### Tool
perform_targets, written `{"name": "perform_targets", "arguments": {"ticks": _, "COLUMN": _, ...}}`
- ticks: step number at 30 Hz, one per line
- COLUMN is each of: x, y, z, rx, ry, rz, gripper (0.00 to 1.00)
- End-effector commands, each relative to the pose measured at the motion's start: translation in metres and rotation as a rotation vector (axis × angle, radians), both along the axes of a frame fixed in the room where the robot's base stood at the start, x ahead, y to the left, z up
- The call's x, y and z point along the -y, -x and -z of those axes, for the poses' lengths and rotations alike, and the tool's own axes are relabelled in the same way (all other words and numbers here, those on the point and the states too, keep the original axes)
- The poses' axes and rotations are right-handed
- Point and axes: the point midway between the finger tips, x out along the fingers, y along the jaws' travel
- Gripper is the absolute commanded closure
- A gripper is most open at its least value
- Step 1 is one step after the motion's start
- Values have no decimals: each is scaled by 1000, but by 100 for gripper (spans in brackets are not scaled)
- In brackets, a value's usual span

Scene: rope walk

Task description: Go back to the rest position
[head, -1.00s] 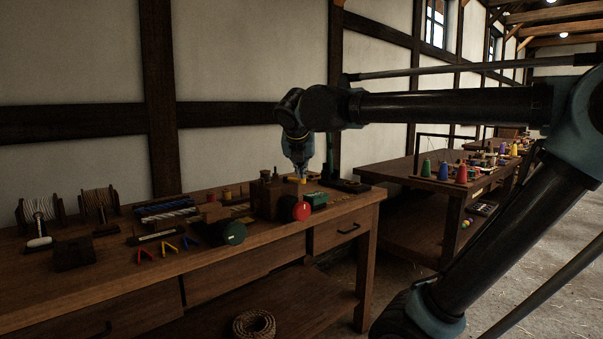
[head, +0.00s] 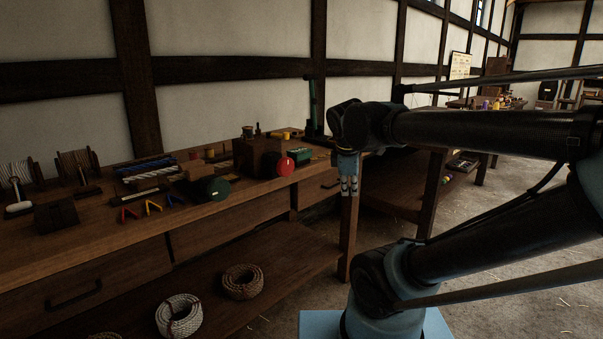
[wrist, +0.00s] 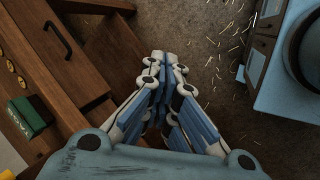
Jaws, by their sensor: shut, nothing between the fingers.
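My gripper (head: 348,187) hangs pointing down at the right end of the wooden workbench (head: 115,225), just off its front right corner in the head view. In the wrist view my gripper (wrist: 165,60) is shut and empty, its fingertips together. Below it are the bench's edge and the straw-strewn floor (wrist: 215,50). My arm reaches in from the right of the head view, with its elbow low and its forearm about level.
Rope coils (head: 180,315) lie on the shelf below. A second bench (head: 400,190) stands behind my arm. Open floor lies to the right.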

Motion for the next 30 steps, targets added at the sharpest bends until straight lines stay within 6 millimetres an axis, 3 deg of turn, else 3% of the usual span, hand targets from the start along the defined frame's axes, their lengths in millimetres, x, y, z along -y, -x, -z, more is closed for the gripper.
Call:
{"name": "perform_targets", "arguments": {"ticks": 6, "x": 33, "y": 44, "z": 55, "rx": -28, "ry": -214, "rz": 498, "gripper": 100}}
{"name": "perform_targets", "arguments": {"ticks": 15, "x": 48, "y": 94, "z": 117, "rx": -57, "ry": -448, "rz": 1097, "gripper": 100}}
{"name": "perform_targets", "arguments": {"ticks": 21, "x": 49, "y": 108, "z": 133, "rx": -67, "ry": -509, "rz": 1271, "gripper": 100}}
{"name": "perform_targets", "arguments": {"ticks": 30, "x": 49, "y": 109, "z": 135, "rx": -68, "ry": -515, "rz": 1289, "gripper": 100}}
